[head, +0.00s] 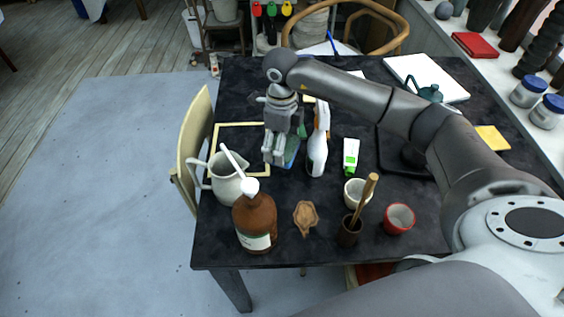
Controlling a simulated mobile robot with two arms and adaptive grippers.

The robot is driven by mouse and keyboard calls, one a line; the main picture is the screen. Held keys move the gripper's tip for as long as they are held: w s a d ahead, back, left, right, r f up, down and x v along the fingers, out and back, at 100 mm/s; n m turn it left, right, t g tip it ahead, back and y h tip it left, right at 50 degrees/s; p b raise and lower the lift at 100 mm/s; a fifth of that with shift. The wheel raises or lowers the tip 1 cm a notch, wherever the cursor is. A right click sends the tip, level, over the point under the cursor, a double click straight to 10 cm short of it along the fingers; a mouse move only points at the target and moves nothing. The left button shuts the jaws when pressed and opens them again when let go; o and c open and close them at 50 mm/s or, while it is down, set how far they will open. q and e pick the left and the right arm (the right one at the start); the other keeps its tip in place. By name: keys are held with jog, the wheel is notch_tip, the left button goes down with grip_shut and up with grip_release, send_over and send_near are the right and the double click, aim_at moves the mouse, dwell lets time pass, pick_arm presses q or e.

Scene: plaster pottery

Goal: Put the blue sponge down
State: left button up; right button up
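The fingers and wrist hide part of the sponge. Whether its lower edge touches the table is hard to tell. My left gripper is not in view.
A white spray bottle (317,152) stands close to the right of the gripper. A white pitcher (226,180) and brown bottle (256,222) stand in front left. A green-white carton (351,155), white cup (356,192) and red cup (399,218) are to the right.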

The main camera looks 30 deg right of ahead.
notch_tip(320, 180, down, 3)
jog(key=shift+f, duration=0.1)
notch_tip(320, 180, down, 3)
jog(key=shift+p, duration=0.3)
jog(key=shift+f, duration=0.2)
jog(key=shift+f, duration=0.1)
jog(key=shift+f, duration=0.15)
jog(key=o, duration=0.9)
